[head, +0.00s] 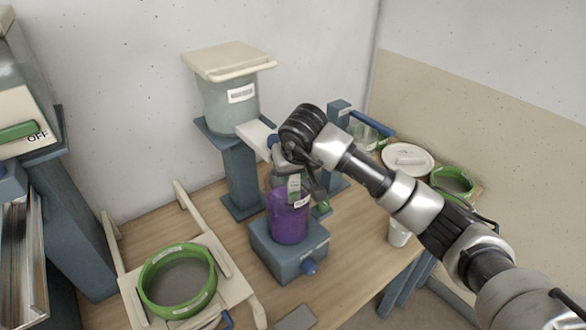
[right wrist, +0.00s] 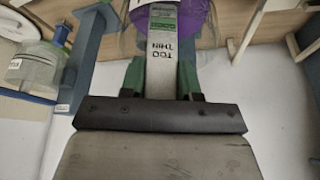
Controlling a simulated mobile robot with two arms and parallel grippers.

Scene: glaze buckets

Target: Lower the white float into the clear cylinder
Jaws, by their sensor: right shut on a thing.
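The clear cylinder (head: 288,218) holds purple liquid and stands upright on a blue-grey block (head: 290,262) in the middle of the head view. My right gripper (head: 296,182) is at the cylinder's top, shut on the white float. In the right wrist view the float (right wrist: 163,45) is a flat white strip with a green band and the words "TOO THIN", held between the green fingers (right wrist: 161,78). Purple and clear wall show behind its far end. I cannot tell how deep its lower end sits in the cylinder. My left gripper is not in view.
A lidded bucket (head: 231,98) stands on a blue pedestal behind the cylinder. A green-rimmed sieve (head: 142,283) rests on a wooden frame at front left. A white lid (head: 408,152), a green ring (head: 452,172) and a white cup (head: 399,236) are at right.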

